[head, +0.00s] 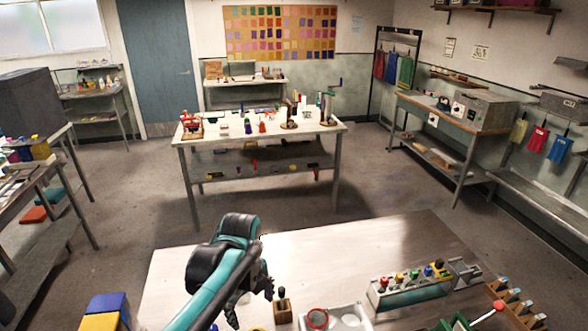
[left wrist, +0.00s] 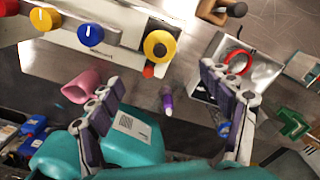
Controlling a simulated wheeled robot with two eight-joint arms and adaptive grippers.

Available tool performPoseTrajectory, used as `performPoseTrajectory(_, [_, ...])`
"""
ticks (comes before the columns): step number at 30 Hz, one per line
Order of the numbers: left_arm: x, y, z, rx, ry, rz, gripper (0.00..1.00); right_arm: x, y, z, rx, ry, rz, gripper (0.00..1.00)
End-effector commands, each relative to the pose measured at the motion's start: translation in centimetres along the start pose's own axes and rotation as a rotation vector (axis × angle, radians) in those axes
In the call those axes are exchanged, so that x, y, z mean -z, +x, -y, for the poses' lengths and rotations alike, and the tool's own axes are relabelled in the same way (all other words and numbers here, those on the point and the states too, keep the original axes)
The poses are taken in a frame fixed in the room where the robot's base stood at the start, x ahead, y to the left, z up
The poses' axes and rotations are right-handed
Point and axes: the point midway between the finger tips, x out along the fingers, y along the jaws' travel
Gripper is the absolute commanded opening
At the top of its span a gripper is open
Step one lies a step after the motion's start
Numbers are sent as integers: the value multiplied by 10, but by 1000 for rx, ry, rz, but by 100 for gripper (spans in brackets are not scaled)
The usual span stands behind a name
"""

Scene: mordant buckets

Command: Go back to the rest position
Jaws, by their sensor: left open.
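My left gripper (head: 250,300) hangs over the near left part of the pale worktable (head: 375,243), below its black and teal arm. In the left wrist view its two grey padded fingers (left wrist: 165,112) are spread wide apart with nothing held between them. A small purple-capped item (left wrist: 167,99) shows beyond the gap, apart from the fingers. My right gripper is not in view.
A white tray (head: 350,310) with a red ring (head: 318,318) stands right of the gripper, beside a wooden block (head: 283,309). A rack with coloured knobs (head: 410,286) is further right. Blue and yellow bins (head: 105,310) are at left. The table's far middle is clear.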

Motion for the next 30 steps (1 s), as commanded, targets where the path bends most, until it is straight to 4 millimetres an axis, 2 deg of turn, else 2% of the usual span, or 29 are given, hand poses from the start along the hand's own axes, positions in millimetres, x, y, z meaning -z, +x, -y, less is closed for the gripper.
performPoseTrajectory(5, [6,-7,-23,90,-364,42,79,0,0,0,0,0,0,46])
performPoseTrajectory(12, [17,-10,-63,330,-1147,26,79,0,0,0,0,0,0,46])
performPoseTrajectory(18, [24,-5,-88,520,-1696,-96,79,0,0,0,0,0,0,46])
performPoseTrajectory(26, [30,7,-109,699,-2212,-329,79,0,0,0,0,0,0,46])
performPoseTrajectory(27, [29,26,-108,693,-2198,-321,79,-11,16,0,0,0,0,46])
performPoseTrajectory(30, [29,52,-107,691,-2194,-319,79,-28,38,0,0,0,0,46])
